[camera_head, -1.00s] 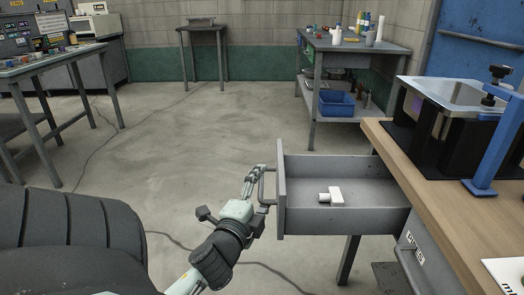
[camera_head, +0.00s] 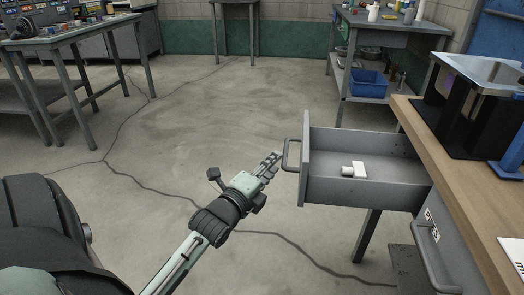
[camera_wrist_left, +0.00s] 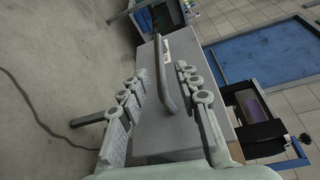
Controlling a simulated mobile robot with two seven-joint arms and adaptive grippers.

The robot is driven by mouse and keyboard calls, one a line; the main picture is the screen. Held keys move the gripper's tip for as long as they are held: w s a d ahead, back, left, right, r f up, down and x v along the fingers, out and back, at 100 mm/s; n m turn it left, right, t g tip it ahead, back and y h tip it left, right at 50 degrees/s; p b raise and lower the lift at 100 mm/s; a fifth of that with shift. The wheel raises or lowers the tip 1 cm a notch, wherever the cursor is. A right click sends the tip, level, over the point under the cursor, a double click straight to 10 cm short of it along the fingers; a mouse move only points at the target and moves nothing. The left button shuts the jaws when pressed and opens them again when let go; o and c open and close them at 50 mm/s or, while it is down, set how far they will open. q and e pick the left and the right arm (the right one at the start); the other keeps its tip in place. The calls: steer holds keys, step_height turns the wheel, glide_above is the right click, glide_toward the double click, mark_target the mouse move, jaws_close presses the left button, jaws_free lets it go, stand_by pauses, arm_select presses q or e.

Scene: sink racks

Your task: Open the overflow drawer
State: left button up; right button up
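The upper grey drawer (camera_head: 360,192) under the wooden bench stands pulled far out, with a white object (camera_head: 355,170) lying inside. Its bar handle (camera_head: 290,155) is on the front panel facing left. My left gripper (camera_head: 273,161) is just left of that handle, apart from it and empty. In the left wrist view the gripper (camera_wrist_left: 163,82) is open, with the handle (camera_wrist_left: 172,85) between its fingers in the picture, beyond the tips. A small label (camera_wrist_left: 166,50) on the front is too small to read. My right gripper is not in view.
A closed drawer with its own handle (camera_head: 432,255) and a partly visible label sits below. The wooden bench top (camera_head: 445,165) carries a machine. A back shelf table holds a blue bin (camera_head: 369,83). The floor left of the drawer is clear.

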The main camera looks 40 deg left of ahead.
mark_target(286, 151)
arm_select(q)
steer(key=w, duration=0.2)
steer(key=w+a, duration=0.1)
steer(key=w, duration=0.4)
steer(key=shift+w+a+f, duration=0.15)
steer(key=shift+w+f, duration=0.2)
steer(key=shift+f, duration=0.05)
steer(key=shift+c, duration=0.4)
jaws_close()
